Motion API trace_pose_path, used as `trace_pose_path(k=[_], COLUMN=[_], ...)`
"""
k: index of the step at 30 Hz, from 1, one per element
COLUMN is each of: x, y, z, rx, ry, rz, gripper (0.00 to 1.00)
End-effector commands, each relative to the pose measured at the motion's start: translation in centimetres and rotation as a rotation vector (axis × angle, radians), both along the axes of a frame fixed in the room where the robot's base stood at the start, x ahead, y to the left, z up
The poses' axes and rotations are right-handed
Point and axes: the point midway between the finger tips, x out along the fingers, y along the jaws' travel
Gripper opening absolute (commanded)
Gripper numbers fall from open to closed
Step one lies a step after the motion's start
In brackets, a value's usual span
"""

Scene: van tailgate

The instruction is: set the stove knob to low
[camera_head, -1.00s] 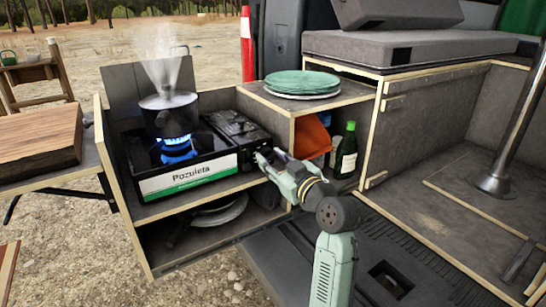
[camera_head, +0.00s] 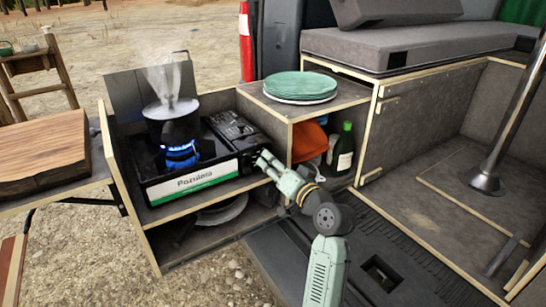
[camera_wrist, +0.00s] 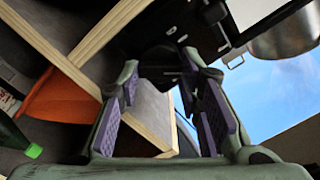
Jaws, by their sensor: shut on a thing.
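The camping stove (camera_head: 193,186) is black with a white and green front label and sits on the box's upper shelf. A blue flame (camera_head: 181,153) burns under a steaming pot (camera_head: 171,108). My gripper (camera_head: 260,161) is at the stove's front right end. In the wrist view its two purple-padded fingers (camera_wrist: 163,105) reach toward a dark part that looks like the stove knob (camera_wrist: 165,62). The gripper is shut on it. The fingers mostly hide the knob in the head view, so its setting cannot be read.
Green and white plates (camera_head: 300,87) sit on the shelf top right of the stove. A green bottle (camera_head: 344,150) and an orange item (camera_head: 309,143) stand in the compartment below. A wooden board (camera_head: 42,154) lies at left.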

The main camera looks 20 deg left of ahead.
Motion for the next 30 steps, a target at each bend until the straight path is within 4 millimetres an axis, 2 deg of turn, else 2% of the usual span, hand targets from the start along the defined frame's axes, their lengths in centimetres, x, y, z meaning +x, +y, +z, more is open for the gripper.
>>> trace_pose_path(k=[12,30], x=[0.05,0.08], y=[-0.04,-0.08], z=[0.02,-0.13], rx=[0.142,0.17], ry=[0.183,0.22], rz=[0.001,-0.001], gripper=[0.04,0.04])
